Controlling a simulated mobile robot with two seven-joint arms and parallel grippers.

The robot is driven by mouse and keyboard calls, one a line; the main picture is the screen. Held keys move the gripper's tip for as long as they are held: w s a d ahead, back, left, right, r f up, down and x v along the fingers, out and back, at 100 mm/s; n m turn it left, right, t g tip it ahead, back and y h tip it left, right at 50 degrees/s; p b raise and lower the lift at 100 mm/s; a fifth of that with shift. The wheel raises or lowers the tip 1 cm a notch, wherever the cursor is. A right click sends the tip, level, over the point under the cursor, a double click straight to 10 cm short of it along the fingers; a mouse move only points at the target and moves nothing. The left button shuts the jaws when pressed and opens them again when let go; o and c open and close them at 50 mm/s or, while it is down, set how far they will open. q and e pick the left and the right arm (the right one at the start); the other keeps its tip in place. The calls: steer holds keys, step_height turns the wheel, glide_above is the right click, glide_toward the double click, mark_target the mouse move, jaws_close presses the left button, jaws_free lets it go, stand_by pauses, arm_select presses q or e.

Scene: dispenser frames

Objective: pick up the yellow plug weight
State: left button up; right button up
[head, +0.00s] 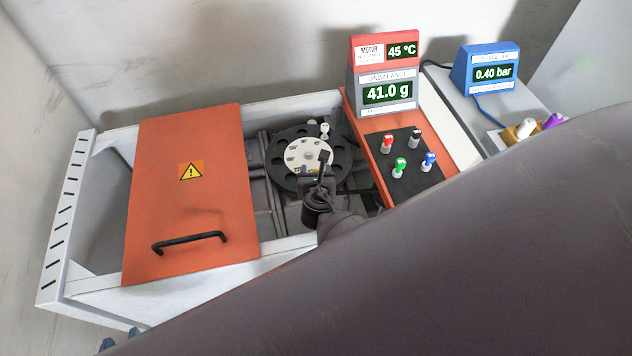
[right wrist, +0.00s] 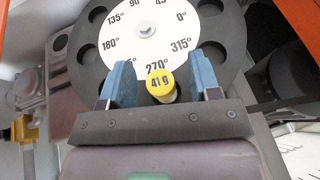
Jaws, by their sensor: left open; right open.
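The yellow plug weight (right wrist: 160,84), marked 41 g, shows in the right wrist view near the 270° mark of a dial disk (right wrist: 213,45). My right gripper (right wrist: 160,80) is open, with one blue finger on each side of the plug and a small gap showing on both sides. In the head view my right gripper (head: 321,165) is over the near part of the disk (head: 283,178) and hides most of the plug's place. My left gripper (head: 121,338) shows only as blue fingertips at the bottom left, apart and empty.
An orange lid (head: 190,220) with a black handle lies left of the disk. To the right a black panel (head: 417,183) holds several coloured plugs, below a display (head: 388,93) reading 41.0 g. A blue pressure display (head: 490,72) stands further right. My arm covers the lower right.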

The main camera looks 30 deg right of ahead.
steer(key=shift+x, duration=0.8)
steer(key=c, duration=1)
